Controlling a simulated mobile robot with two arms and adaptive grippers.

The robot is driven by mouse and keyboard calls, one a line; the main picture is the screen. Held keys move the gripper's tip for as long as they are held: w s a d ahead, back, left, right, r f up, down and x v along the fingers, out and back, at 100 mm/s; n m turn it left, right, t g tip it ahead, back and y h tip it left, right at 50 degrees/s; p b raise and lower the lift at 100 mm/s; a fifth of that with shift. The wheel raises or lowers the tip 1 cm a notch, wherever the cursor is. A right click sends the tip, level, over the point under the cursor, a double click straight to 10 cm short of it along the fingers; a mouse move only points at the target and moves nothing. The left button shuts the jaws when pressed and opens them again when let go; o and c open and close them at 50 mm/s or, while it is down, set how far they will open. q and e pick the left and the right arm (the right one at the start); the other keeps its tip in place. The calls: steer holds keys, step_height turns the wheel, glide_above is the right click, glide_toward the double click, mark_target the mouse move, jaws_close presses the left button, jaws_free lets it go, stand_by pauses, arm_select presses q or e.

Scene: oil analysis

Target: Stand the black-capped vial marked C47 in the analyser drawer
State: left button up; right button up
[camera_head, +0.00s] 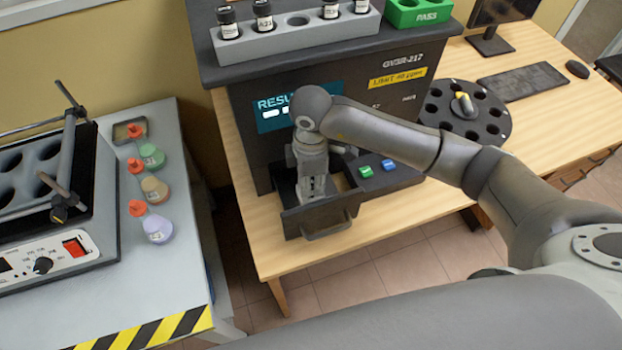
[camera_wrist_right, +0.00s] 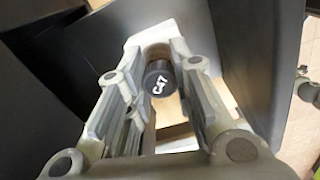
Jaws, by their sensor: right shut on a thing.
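The vial's black cap marked C47 (camera_wrist_right: 158,79) sits between the fingers of my right gripper in the right wrist view; its body below the cap is mostly hidden. My right gripper (camera_head: 313,190) is shut on this vial and points down into the open analyser drawer (camera_head: 336,218). The drawer's dark walls (camera_wrist_right: 232,60) surround the fingers in the wrist view. I cannot tell whether the vial's base touches the drawer floor. The analyser (camera_head: 262,88) stands behind with a lit screen. My left gripper is not in view.
A grey rack (camera_head: 290,40) with several black-capped vials and a green PASS rack (camera_head: 418,12) stand on the analyser. Green and blue buttons (camera_head: 377,168) lie right of the drawer. A black carousel (camera_head: 465,112) is further right. Several flasks (camera_head: 152,190) stand on the left bench.

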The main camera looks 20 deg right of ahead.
steer(key=o, duration=0.9)
steer(key=shift+f, duration=0.1)
steer(key=shift+o, duration=0.2)
steer(key=shift+r, duration=0.6)
step_height(320, 180, up, 11)
steer(key=shift+b, duration=0.3)
